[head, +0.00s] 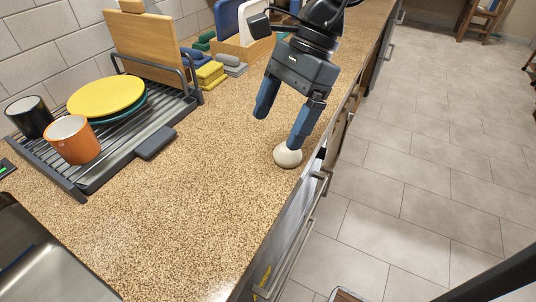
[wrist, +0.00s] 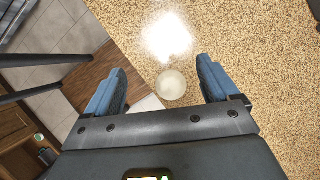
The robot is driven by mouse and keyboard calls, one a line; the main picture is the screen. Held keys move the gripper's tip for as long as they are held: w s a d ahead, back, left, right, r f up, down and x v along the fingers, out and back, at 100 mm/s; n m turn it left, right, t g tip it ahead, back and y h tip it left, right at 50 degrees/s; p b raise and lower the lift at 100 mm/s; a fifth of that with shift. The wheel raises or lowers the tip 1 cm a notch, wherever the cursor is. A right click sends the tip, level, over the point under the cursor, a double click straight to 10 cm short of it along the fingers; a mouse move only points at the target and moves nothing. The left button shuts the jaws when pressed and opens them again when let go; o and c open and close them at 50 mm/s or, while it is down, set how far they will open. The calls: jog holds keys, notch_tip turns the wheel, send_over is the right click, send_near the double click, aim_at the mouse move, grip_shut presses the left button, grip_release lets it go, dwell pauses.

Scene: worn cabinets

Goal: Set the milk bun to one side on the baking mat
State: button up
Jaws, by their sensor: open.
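A small round whitish bun (head: 287,156) sits on the speckled countertop close to its right edge. My gripper (head: 278,130) is open and empty, pointing down over the counter, with its right finger close to the bun. In the wrist view the bun (wrist: 171,85) appears between the two blue fingers (wrist: 162,80), beside the counter edge. Whether a finger touches it I cannot tell. I cannot make out a baking mat in either view.
A dark dish rack (head: 155,142) holds a yellow plate (head: 106,96), an orange mug (head: 72,139) and a black mug (head: 30,116) at left. Folded cloths (head: 211,73) lie behind. The middle counter (head: 190,200) is clear. Drawer handles (head: 305,232) project along the front.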

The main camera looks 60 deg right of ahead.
jog(key=h, duration=0.2)
send_near(284, 157)
jog(key=shift+w+d+f+g, duration=0.4)
jog(key=shift+d+f, duration=0.3)
jog(key=shift+d, duration=0.1)
jog(key=shift+x, duration=1.15)
jog(key=shift+d+x, duration=0.2)
jog(key=shift+x, duration=2.45)
jog(key=shift+c, duration=0.5)
jog(key=c, duration=1.1)
